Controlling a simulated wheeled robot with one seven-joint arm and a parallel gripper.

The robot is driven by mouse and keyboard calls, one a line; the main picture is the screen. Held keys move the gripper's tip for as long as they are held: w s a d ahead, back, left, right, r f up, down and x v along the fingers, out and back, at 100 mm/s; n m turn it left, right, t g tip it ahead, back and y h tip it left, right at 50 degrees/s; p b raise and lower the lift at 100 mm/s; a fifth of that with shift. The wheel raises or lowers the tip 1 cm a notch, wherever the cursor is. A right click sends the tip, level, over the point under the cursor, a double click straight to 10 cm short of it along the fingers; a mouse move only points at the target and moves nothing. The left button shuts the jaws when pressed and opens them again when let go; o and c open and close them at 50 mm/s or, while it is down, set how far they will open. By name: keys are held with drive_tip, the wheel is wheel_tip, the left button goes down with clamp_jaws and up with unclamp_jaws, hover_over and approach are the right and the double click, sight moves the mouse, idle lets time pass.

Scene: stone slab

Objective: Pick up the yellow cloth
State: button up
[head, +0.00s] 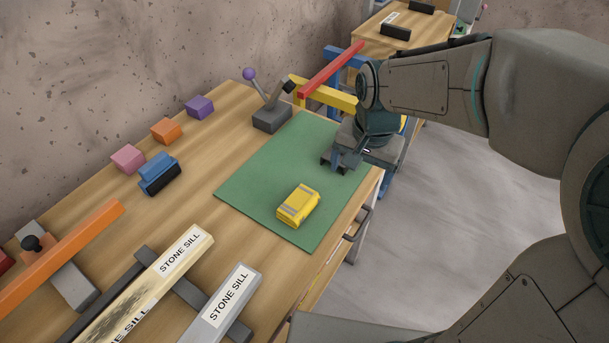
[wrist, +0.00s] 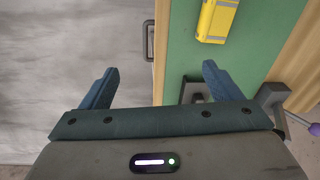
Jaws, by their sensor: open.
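The yellow cloth (head: 298,205) is a small folded block with grey stripes, lying on the green mat (head: 260,180) near the mat's front edge. It also shows in the wrist view (wrist: 217,20), at the top right and partly cut off by the frame. My gripper (head: 345,165) is over the far right part of the mat, beyond the cloth and apart from it. In the wrist view its two fingers (wrist: 160,85) are spread wide with nothing held between them.
A grey block with a purple-knobbed lever (head: 270,118) stands at the mat's far corner. Coloured blocks (head: 165,131) lie along the wall. Two stone sills (head: 228,300) lie at the near left. A drawer handle (wrist: 149,40) juts from the table's front. The mat around the cloth is clear.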

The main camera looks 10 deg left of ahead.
drive_tip(key=w+a+f+m+g+p, duration=0.1)
drive_tip(key=w+a+f+m, duration=0.2)
drive_tip(key=a, duration=1)
drive_tip(key=n+p, duration=0.1)
hover_over(299, 202)
drive_tip(key=shift+h, duration=0.3)
drive_tip(key=f, duration=1)
drive_tip(key=shift+s, duration=0.2)
drive_tip(key=shift+w+a+f+p, duration=0.15)
drive_tip(key=shift+f+p, duration=0.55)
drive_tip(key=shift+f, duration=2)
drive_tip(key=c, duration=1.1)
